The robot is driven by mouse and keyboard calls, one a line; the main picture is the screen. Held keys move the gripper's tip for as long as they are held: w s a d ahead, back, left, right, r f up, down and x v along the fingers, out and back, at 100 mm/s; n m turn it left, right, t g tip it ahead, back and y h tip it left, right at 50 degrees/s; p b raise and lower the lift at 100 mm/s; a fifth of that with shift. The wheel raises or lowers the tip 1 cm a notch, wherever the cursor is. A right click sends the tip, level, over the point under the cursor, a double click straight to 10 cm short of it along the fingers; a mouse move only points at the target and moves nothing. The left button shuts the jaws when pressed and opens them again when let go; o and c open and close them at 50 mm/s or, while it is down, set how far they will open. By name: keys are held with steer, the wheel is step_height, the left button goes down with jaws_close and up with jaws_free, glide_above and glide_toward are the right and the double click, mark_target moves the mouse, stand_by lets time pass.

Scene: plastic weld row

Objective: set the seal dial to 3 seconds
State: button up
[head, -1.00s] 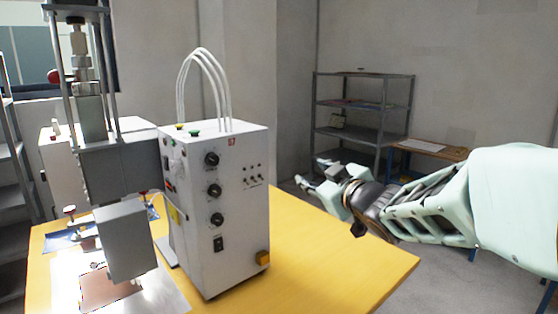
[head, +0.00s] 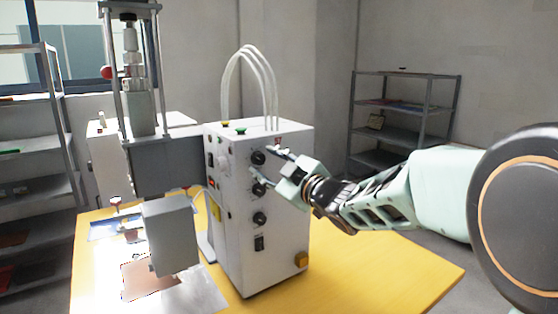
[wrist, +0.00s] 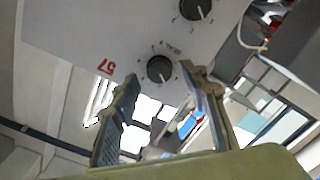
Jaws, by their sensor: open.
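The seal dial is the top black knob (head: 258,157) on the white control box (head: 240,215). In the wrist view this knob (wrist: 160,68) has a white pointer line toward the bottom of the picture and small print that looks like SEAL. The scale numbers are too small to read. My gripper (head: 262,164) is open in front of the box's dial face. In the wrist view its fingertips (wrist: 158,74) lie on either side of the top knob. I cannot tell whether they touch it.
A grey press (head: 165,165) stands left of the box on the yellow table (head: 390,270). The table's right part is clear.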

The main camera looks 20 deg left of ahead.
steer(key=shift+x, duration=1)
jaws_close()
